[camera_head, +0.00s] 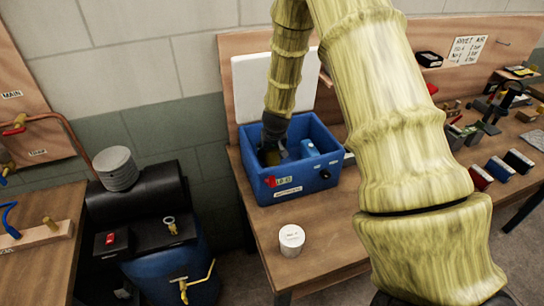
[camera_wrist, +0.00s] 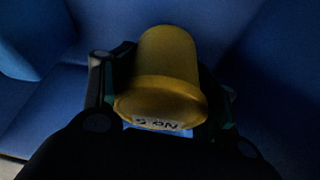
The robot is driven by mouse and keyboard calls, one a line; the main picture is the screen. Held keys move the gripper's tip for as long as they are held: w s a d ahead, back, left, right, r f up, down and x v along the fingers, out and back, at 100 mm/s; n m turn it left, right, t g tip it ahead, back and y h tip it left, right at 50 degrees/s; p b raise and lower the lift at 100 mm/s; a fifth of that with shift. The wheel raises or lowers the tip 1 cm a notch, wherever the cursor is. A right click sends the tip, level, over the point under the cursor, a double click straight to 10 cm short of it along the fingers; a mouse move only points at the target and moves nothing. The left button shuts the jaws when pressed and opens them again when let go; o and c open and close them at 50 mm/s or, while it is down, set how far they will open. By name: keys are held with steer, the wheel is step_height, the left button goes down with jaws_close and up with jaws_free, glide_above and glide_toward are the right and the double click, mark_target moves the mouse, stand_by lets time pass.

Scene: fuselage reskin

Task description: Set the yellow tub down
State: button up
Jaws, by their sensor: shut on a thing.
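The yellow tub (camera_wrist: 165,62) is held between the fingers of my gripper (camera_wrist: 160,100) in the wrist view, with a lettered label on its near end. Blue walls surround it there. In the head view my gripper (camera_head: 275,150) reaches down inside the blue bin (camera_head: 290,189) on the bench. The tub is mostly hidden there, showing only as a dark yellowish patch beside the gripper. I cannot tell whether the tub touches the bin floor.
A light blue item (camera_head: 309,148) is in the bin's right part. A white tub (camera_head: 291,240) stands on the bench (camera_head: 265,222) near its front left. Red and dark boxes (camera_head: 480,177) stand at the right. Bare bench lies right of the white tub.

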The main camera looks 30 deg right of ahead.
step_height(320, 180, down, 3)
steer(key=shift+d+r+p, duration=0.15)
steer(key=shift+p, duration=0.2)
steer(key=o, duration=1.3)
steer(key=shift+c, duration=0.2)
steer(key=b+v, duration=0.3)
steer(key=v, duration=0.9)
